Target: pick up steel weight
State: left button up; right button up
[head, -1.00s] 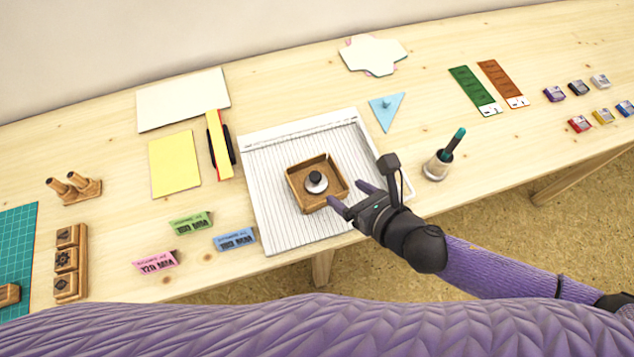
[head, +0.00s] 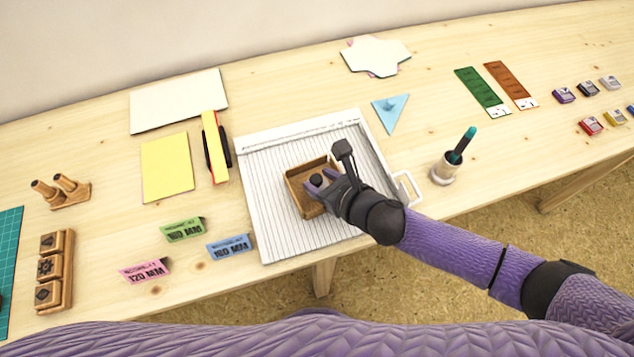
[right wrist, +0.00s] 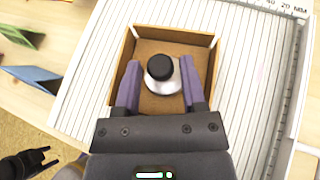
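The steel weight (right wrist: 163,82) is a silvery disc with a black knob. It stands upright in a small wooden tray (right wrist: 204,38). In the head view, the weight's dark knob (head: 317,180) shows between the fingers, and the tray (head: 297,191) sits on the ribbed white board. My right gripper (head: 321,184) reaches into the tray. In the right wrist view its purple fingers (right wrist: 160,80) are spread on either side of the weight, with a gap visible on the left. My left gripper is out of view, except possibly a dark gripper shape (right wrist: 28,163) at the lower left of the right wrist view.
The white ribbed board (head: 272,226) lies under the tray. Green (head: 184,229) and blue (head: 229,247) labelled signs stand at the board's left. A blue triangle (head: 390,110) lies behind it.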

grip_shut()
